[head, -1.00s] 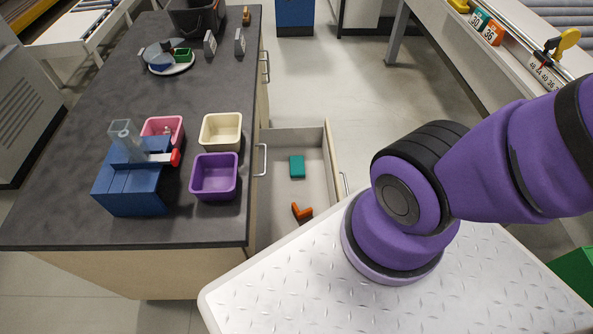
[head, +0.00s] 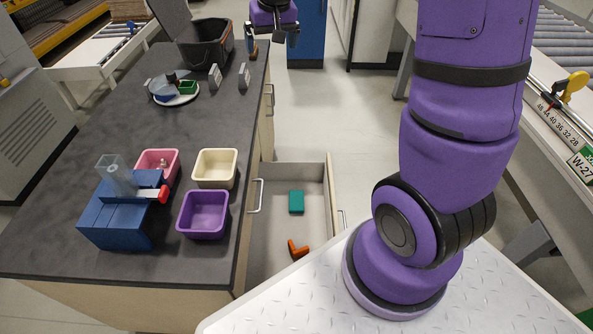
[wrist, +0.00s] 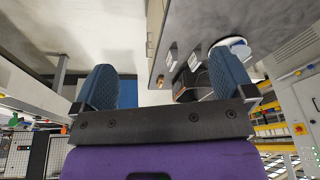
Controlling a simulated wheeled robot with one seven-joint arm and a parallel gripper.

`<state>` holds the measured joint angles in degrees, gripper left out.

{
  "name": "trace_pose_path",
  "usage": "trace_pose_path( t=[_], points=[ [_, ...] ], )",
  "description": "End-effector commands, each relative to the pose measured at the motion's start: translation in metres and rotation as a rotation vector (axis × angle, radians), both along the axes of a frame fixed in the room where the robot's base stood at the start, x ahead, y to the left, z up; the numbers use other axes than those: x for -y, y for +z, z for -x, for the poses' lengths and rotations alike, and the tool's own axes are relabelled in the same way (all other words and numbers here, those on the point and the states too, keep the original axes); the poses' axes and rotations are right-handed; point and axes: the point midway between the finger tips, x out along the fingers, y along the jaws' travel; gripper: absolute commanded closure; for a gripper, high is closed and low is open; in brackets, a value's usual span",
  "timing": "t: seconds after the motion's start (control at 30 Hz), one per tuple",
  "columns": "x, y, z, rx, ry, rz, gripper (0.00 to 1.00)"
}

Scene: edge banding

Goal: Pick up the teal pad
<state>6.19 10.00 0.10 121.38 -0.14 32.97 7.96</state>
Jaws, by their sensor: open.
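The teal pad (head: 296,201) lies flat in the open drawer (head: 275,228), toward its right side, in the head view. My gripper (head: 275,38) is at the top of the head view, beyond the drawer and near the far end of the counter. Its fingers are apart and nothing is between them. The wrist view shows the same open gripper (wrist: 163,88) with two blue ridged fingers, empty. The pad does not show in the wrist view.
An orange angled piece (head: 297,250) lies in the drawer in front of the pad. The counter (head: 110,165) left of it carries a purple bin (head: 204,214), a cream bin (head: 215,168), a pink bin (head: 157,164) and a blue device (head: 118,218). Open floor (head: 345,115) lies beyond the drawer.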

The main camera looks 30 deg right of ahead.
Motion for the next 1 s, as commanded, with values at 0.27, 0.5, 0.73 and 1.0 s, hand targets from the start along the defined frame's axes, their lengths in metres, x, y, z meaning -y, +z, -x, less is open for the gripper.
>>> trace_pose_path(
  t=[0.27,0.5,0.73,1.0],
  points=[
    [0.02,-0.077,-0.052,-0.046,-0.053,-0.012,0.0],
    [0.037,-0.153,-0.085,-0.079,-0.099,-0.023,0.0],
    [0.053,-0.233,-0.104,-0.114,-0.141,-0.032,0.0],
    [0.069,-0.335,-0.112,-0.152,-0.193,-0.044,0.0]
  ],
)
